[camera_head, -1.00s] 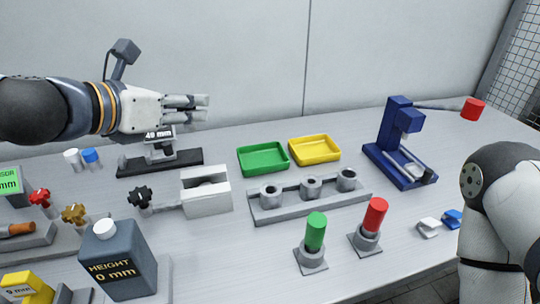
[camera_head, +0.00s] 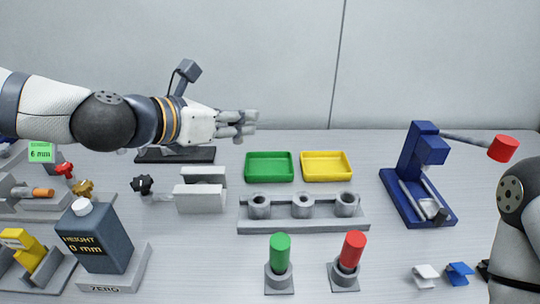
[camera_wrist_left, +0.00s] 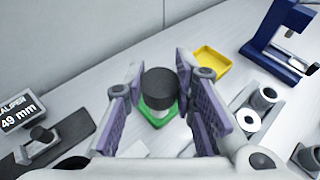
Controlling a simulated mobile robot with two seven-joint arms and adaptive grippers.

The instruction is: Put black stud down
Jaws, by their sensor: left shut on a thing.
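The black stud (camera_wrist_left: 160,88) is a short dark cylinder held between the purple-padded fingers of my left gripper (camera_wrist_left: 160,98) in the left wrist view. In the head view my left gripper (camera_head: 252,123) is in the air behind and slightly left of the green tray (camera_head: 269,178). The stud cannot be made out there. In the wrist view the green tray (camera_wrist_left: 158,117) shows beneath the stud, partly hidden by it. The yellow tray (camera_head: 326,178) stands to the right of the green one. Both trays look empty in the head view. My right gripper is out of view.
A grey block with several round sockets (camera_head: 303,226) stands in front of the trays. Green (camera_head: 280,250) and red (camera_head: 353,250) cylinders stand nearer. A blue press (camera_head: 416,175) is at right. The caliper stand (camera_head: 175,156) is partly hidden behind my left arm.

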